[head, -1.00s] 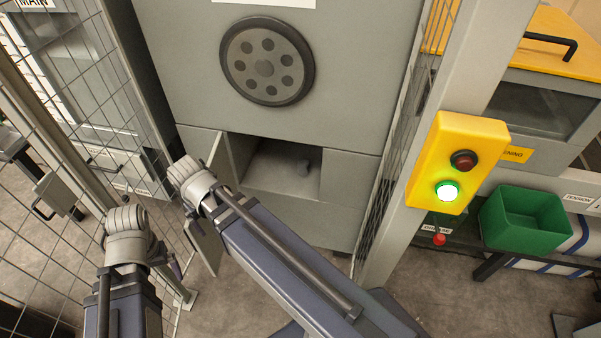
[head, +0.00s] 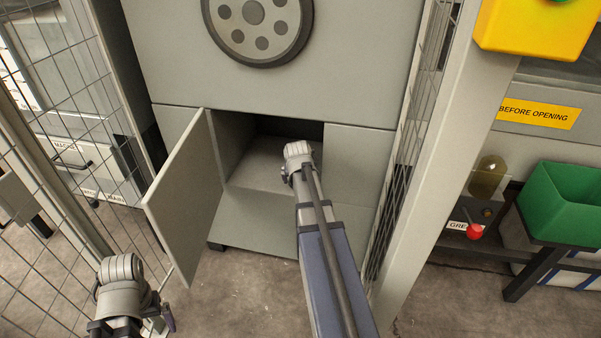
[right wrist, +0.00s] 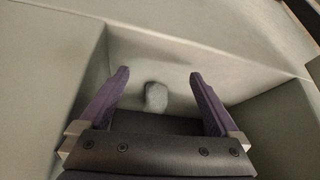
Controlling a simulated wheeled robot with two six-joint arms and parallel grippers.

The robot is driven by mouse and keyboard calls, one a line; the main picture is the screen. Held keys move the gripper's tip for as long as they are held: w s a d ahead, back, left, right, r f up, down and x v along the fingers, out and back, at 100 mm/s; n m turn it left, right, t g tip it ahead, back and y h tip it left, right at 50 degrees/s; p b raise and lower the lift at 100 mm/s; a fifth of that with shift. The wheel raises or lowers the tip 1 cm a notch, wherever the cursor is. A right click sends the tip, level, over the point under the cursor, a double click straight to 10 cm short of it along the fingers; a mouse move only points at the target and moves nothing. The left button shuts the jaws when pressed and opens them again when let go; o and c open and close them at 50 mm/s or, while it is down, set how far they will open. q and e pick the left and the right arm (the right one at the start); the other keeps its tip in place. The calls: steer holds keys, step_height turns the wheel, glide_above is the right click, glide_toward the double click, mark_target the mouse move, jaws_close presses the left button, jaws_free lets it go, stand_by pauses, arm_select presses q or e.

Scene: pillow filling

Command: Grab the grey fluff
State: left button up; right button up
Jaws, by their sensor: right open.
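The grey fluff (right wrist: 156,97) is a small rounded lump inside the open compartment, seen in the right wrist view. In the head view my right arm hides it. My right gripper (right wrist: 158,74) is open, with its two purple fingers spread to either side of the fluff in that picture and nothing held. Whether they are level with it in depth is not clear. In the head view the right wrist (head: 300,160) is at the compartment's mouth. My left gripper (head: 122,282) is low at the left, away from the compartment; its fingers are mostly hidden.
The grey cabinet's door (head: 185,195) stands open on the left of the compartment (head: 258,160). Wire mesh fencing flanks the cabinet on both sides. A light post (head: 440,150), a yellow button box (head: 535,28) and a green bin (head: 565,205) are at the right.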

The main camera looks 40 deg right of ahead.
steer(key=shift+d, duration=0.15)
steer(key=w+d, duration=0.4)
steer(key=w, duration=0.1)
steer(key=w+d, duration=0.2)
steer(key=shift+w, duration=0.2)
steer(key=shift+w+d, duration=0.75)
steer(key=shift+w, duration=0.1)
steer(key=b+x, duration=0.2)
steer(key=x, duration=0.1)
steer(key=shift+f+b, duration=0.15)
steer(key=shift+b, duration=0.15)
steer(key=c, duration=1.4)
steer(key=shift+c, duration=0.2)
steer(key=shift+r, duration=0.3)
